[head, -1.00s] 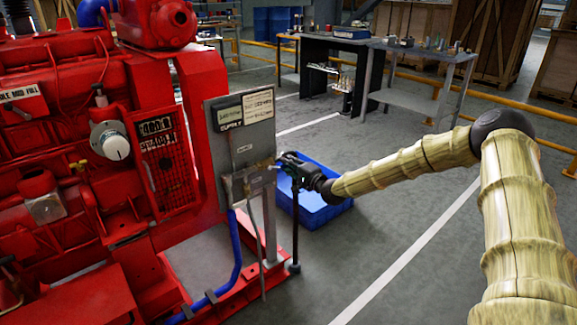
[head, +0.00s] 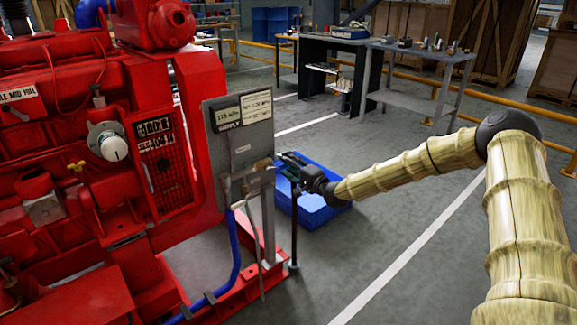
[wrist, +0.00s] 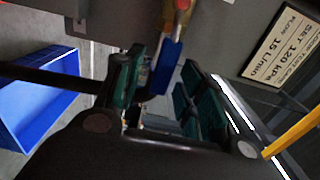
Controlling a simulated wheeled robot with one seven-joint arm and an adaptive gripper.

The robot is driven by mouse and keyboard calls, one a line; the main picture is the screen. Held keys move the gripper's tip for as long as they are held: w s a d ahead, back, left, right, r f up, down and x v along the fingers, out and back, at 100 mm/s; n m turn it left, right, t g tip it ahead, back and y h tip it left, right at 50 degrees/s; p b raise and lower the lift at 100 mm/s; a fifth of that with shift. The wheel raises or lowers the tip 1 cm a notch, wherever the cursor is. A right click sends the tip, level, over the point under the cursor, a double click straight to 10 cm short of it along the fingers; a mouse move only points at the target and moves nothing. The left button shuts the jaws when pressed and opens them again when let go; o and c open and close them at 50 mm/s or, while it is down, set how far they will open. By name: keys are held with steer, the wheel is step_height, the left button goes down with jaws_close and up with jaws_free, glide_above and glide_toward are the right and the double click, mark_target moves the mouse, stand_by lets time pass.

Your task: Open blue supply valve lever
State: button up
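The blue supply valve lever (wrist: 167,66) shows in the wrist view as a short blue handle hanging from a brass-and-red fitting (wrist: 182,14). My gripper (wrist: 165,95) is open, with one green-padded finger on each side of the lever's blue end. The left finger is very close to the blue handle; I cannot tell whether it touches. A gap shows towards the right finger. In the head view my gripper (head: 288,164) is at the right edge of the grey panel (head: 240,145), and the lever cannot be made out there.
The red pumpset (head: 85,170) fills the left. A dark upright post (head: 294,225) stands just below my gripper. A blue bin (head: 320,212) lies on the floor behind it. A label plate (wrist: 288,45) is at the wrist view's upper right. Open floor lies right of the panel.

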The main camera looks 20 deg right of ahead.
steer(key=v, duration=1)
steer(key=shift+s, duration=0.2)
